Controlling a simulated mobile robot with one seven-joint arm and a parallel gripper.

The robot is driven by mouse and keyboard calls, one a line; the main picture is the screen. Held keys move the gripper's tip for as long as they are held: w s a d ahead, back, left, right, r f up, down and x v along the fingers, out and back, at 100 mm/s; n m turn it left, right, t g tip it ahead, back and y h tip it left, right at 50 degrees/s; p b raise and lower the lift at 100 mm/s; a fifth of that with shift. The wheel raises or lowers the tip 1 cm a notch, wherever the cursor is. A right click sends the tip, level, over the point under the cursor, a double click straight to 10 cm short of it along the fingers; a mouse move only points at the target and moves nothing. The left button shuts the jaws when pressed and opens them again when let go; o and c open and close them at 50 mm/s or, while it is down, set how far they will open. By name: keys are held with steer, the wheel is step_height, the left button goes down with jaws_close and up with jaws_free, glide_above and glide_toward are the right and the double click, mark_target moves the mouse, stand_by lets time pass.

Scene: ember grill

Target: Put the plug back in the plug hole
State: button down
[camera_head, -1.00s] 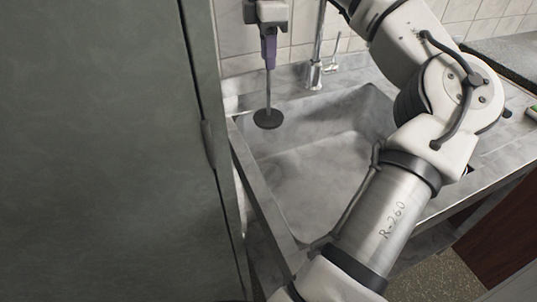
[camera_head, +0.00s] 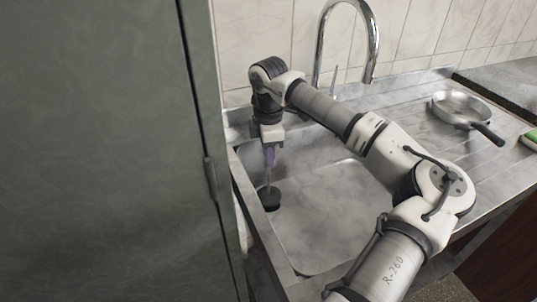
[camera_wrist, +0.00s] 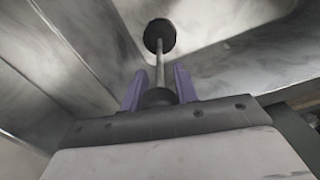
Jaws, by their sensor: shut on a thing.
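The plug is a dark round disc (camera_head: 269,200) on a thin upright rod. My gripper (camera_head: 270,158) is shut on the upper end of the rod, with its purple fingers pointing down. The disc hangs in the left part of the steel sink basin (camera_head: 325,215); I cannot tell whether it touches the floor. In the wrist view the rod runs away from between the fingers (camera_wrist: 158,88) to the dark disc (camera_wrist: 160,36). I see no plug hole in either view; the disc or my arm may cover it.
A tall grey-green cabinet (camera_head: 100,150) stands close at the left of the sink. A chrome tap (camera_head: 371,40) rises behind the basin. A pan (camera_head: 462,106) lies on the ribbed drainer at the right, with a green item (camera_head: 530,138) beyond it. My arm crosses the basin's right side.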

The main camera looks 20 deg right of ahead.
steer(key=shift+f, duration=0.9)
steer(key=c, duration=1.1)
jaws_free()
step_height(320, 180, up, 12)
steer(key=shift+r+b, duration=0.15)
steer(key=shift+b, duration=0.95)
